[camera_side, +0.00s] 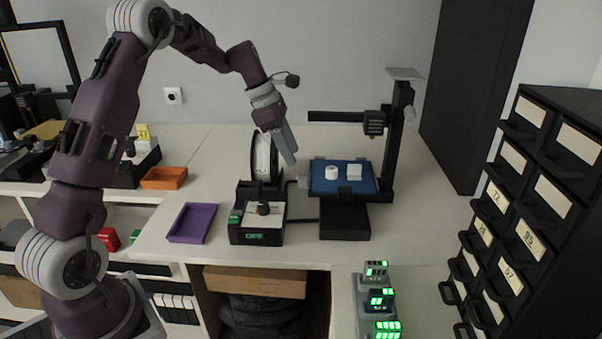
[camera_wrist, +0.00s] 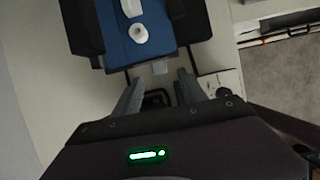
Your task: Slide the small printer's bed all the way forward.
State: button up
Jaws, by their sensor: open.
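The small printer (camera_side: 393,150) is black, with an upright post and a side arm over its base. Its blue bed (camera_side: 343,187) carries a white round piece (camera_side: 331,172) and a white block (camera_side: 354,172). The bed (camera_wrist: 116,38) also shows at the top of the wrist view, beyond my fingers. My gripper (camera_side: 290,152) is open and empty, pointing down, above and to the left of the bed. In the wrist view, a pale tab (camera_wrist: 160,67) shows ahead of the gap between my fingers (camera_wrist: 160,84). I see no contact with the bed.
A black box with a green display (camera_side: 255,238) and a filament spool (camera_side: 263,160) stand left of the printer. A purple tray (camera_side: 193,223) and orange tray (camera_side: 163,178) lie further left. Green-lit devices (camera_side: 378,300) stand in front; a drawer cabinet (camera_side: 545,190) is right.

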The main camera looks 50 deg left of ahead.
aim_at(303, 177)
jog(key=x, duration=0.7)
jog(key=shift+w+a+f, duration=0.15)
jog(key=shift+f, duration=0.15)
grip_shut()
jog(key=shift+r, duration=0.1)
dwell(0.8)
